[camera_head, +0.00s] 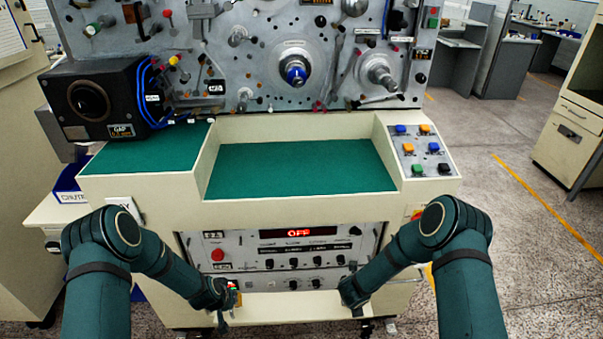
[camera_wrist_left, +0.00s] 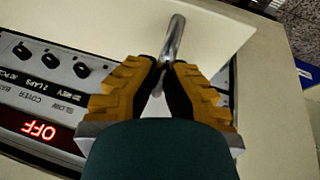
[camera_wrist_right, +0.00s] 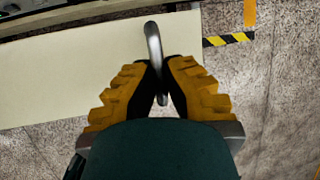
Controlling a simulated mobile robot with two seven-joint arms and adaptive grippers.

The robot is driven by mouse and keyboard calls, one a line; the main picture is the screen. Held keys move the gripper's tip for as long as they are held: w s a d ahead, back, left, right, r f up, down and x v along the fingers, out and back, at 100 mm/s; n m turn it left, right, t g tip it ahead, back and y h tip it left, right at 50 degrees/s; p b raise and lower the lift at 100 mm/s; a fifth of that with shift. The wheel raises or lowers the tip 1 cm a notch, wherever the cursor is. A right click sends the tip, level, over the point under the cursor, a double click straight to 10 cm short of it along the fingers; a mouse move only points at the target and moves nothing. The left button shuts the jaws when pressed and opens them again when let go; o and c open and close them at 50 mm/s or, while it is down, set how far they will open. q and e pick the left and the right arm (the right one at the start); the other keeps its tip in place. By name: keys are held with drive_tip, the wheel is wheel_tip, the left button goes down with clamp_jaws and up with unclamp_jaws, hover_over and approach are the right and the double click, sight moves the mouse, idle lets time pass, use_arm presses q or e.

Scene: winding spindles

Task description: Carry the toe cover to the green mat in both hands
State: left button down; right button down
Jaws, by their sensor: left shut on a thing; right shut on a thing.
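The toe cover (camera_head: 285,308) is a cream panel low at the front of the machine, between my two grippers. My left gripper (camera_head: 226,303) is shut on a metal handle at its left end; this handle (camera_wrist_left: 174,38) shows between the fingers in the left wrist view. My right gripper (camera_head: 351,303) is shut on the handle at the other end, and that handle (camera_wrist_right: 153,44) shows in the right wrist view. I cannot tell whether the cover touches the machine. The green mat (camera_head: 300,166) lies bare in the recess of the machine's deck.
A control panel (camera_head: 285,246) with a red OFF display sits between cover and deck. A button box (camera_head: 424,151) is right of the mat. A black box (camera_head: 105,97) and another green surface (camera_head: 145,151) are to the left. Open floor (camera_head: 520,230) lies to the right.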

use_arm(q)
drive_tip(key=shift+w+d+r, duration=0.1)
drive_tip(key=shift+w+d, duration=0.05)
drive_tip(key=shift+w, duration=0.15)
use_arm(e)
drive_tip(key=shift+w+d+r, duration=0.1)
drive_tip(key=shift+w, duration=0.2)
